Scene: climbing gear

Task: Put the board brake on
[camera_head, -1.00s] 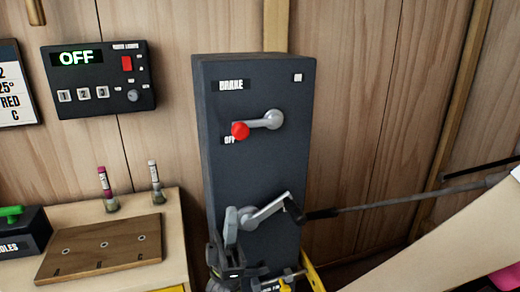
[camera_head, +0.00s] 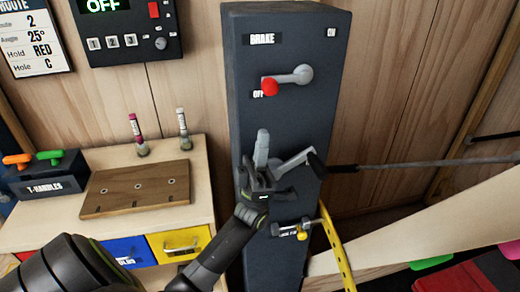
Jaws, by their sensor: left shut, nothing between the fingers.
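The brake lever (camera_head: 292,77) is a grey arm with a red knob (camera_head: 270,87) on the front of a tall dark post (camera_head: 292,120). Its knob points left, beside the "OFF" label (camera_head: 258,95); a small label (camera_head: 331,32), likely "ON", is at upper right. My left gripper (camera_head: 262,148) is shut and empty. Its fingers point up, below the red knob and apart from it. It partly hides the grey crank (camera_head: 297,161) lower on the post. My right gripper is not in view.
A dark rod (camera_head: 410,164) runs right from the crank. A yellow strip (camera_head: 336,245) hangs below it. At left are a wooden block (camera_head: 135,190), two markers, T-handles (camera_head: 50,157) and coloured drawers. A display box (camera_head: 125,30) is on the wall. A pale panel (camera_head: 440,225) slopes at right.

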